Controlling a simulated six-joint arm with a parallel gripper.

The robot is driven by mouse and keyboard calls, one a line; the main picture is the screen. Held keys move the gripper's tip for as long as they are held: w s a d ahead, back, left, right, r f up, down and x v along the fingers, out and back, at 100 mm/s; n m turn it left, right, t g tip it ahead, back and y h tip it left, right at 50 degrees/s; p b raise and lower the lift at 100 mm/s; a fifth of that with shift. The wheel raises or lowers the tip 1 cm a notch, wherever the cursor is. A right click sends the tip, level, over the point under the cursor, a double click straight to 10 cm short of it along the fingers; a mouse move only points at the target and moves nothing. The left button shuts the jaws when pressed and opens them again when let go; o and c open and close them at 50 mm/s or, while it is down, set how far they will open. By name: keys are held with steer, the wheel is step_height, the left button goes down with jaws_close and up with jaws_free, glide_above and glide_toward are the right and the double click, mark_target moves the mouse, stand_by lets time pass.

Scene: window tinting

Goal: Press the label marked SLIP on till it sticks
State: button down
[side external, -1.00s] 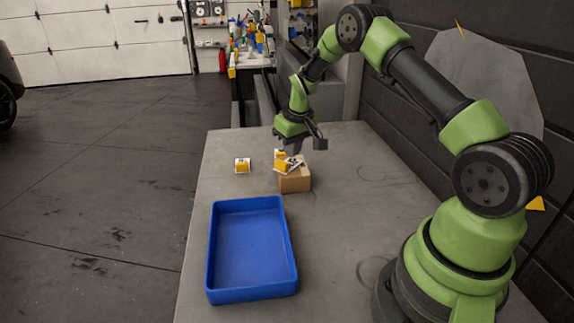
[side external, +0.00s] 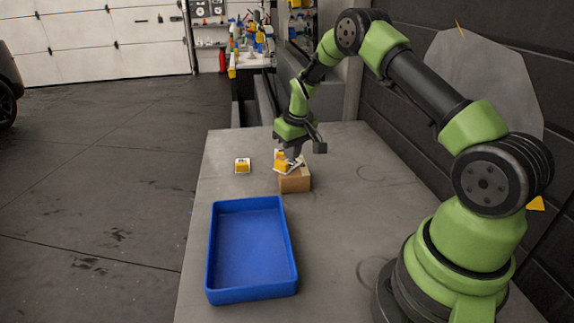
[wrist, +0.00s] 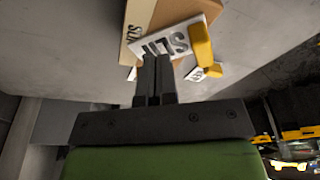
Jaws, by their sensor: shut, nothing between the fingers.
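The white label marked SLIP (wrist: 170,42) lies askew on the brown box (wrist: 168,14) in the wrist view, with a yellow tab (wrist: 202,45) at one end. It also shows on top of the box in the side view. The box carries a pale strip (wrist: 136,27) with matching dark lettering, partly covered. My gripper (wrist: 157,58) is shut and empty, its fingertips at the label's edge. In the side view my gripper (side external: 293,155) points down over the box; I cannot tell whether it touches the label.
A further one (wrist: 206,72) lies close behind the box. An empty blue tray (side external: 209,250) stands in front.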

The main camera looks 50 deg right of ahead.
steer(key=shift+f, duration=0.65)
stand_by(0.3)
steer(key=shift+r, duration=3.55)
steer(key=s+a+r+t, duration=0.1)
steer(key=s+a+r, duration=0.4)
steer(key=r, duration=0.4)
steer(key=s+a+r+t, duration=0.2)
steer(key=s+a+r, duration=0.2)
steer(key=a+r, duration=0.35)
steer(key=s+a+r+t+y, duration=0.1)
steer(key=s+a, duration=0.3)
steer(key=s, duration=0.3)
steer(key=s+a+r+m+t+y, duration=0.1)
steer(key=s+a, duration=0.2)
steer(key=s, duration=0.5)
steer(key=shift+s+a+r+y, duration=0.15)
steer(key=shift+s+a+y, duration=0.15)
steer(key=shift+a, duration=0.1)
